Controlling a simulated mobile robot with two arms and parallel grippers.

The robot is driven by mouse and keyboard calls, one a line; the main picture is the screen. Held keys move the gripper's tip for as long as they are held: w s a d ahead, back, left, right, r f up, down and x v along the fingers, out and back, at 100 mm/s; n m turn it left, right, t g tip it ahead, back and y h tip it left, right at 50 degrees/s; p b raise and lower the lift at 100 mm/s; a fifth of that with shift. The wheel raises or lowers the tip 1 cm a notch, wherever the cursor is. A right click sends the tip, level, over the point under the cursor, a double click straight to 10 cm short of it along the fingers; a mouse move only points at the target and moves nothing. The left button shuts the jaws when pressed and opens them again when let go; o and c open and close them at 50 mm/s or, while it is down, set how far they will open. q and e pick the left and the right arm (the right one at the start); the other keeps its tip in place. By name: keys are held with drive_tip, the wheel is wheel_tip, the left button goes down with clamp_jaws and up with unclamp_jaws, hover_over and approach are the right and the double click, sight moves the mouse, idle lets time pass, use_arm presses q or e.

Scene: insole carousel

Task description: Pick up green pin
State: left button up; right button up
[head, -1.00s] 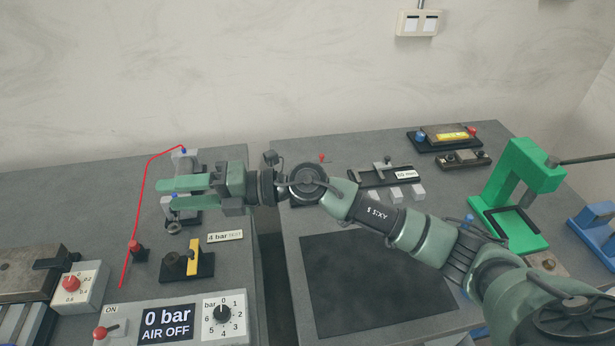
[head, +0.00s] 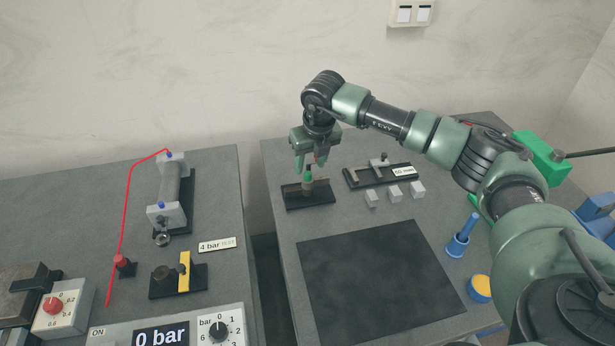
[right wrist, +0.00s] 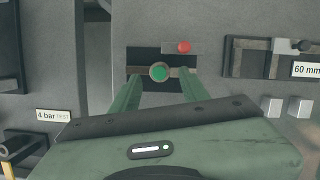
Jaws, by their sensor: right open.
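The green pin (head: 308,179) stands upright in a small dark fixture (head: 296,204) on the right bench. In the right wrist view its round green top (right wrist: 160,72) lies between my fingertips. My right gripper (head: 311,164) points down over the pin, open, with one finger on each side. I cannot tell whether either finger touches it. My left gripper is not in view.
A red-topped part (right wrist: 184,47) sits just behind the pin. A 60 mm gauge (head: 378,173) and several grey blocks (head: 394,195) stand to the right. A dark mat (head: 375,275) in front is clear. A gap separates the benches.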

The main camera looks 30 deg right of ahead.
sight(308, 173)
drive_tip(key=shift+p+x, duration=0.4)
drive_tip(key=shift+x, duration=0.8)
drive_tip(key=shift+f, duration=0.6)
clamp_jaws()
drive_tip(key=shift+r, duration=0.15)
wheel_tip(308, 173, up, 20)
drive_tip(key=b, duration=0.4)
drive_tip(key=shift+a, duration=0.1)
